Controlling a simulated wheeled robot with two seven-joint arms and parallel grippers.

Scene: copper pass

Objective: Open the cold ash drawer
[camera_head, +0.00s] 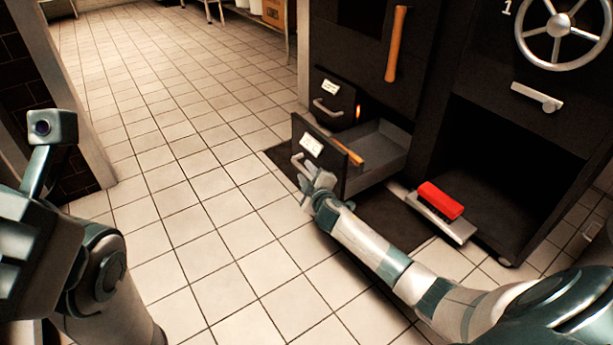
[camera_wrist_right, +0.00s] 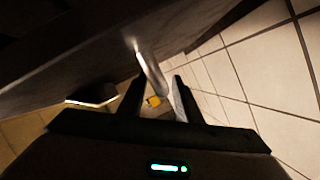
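The lower drawer (camera_head: 320,152) on the left of the black stove unit is pulled well out, showing its grey inside and a white label too small to read. Above it, the upper drawer (camera_head: 335,98) is closed, with a metal handle and an orange glow at its right edge. My right gripper (camera_head: 303,172) is at the front of the lower drawer. In the right wrist view the metal handle (camera_wrist_right: 150,68) runs between the fingers, with a gap showing beside it. My left gripper (camera_head: 52,128) is far left, away from the drawers; its fingers are not clear.
A red block (camera_head: 440,200) rests on a metal ledge (camera_head: 445,228) before a dark open compartment at right. A handwheel (camera_head: 563,28) and an upright wooden handle (camera_head: 397,44) are on the unit's front. The tiled floor (camera_head: 190,130) to the left is clear.

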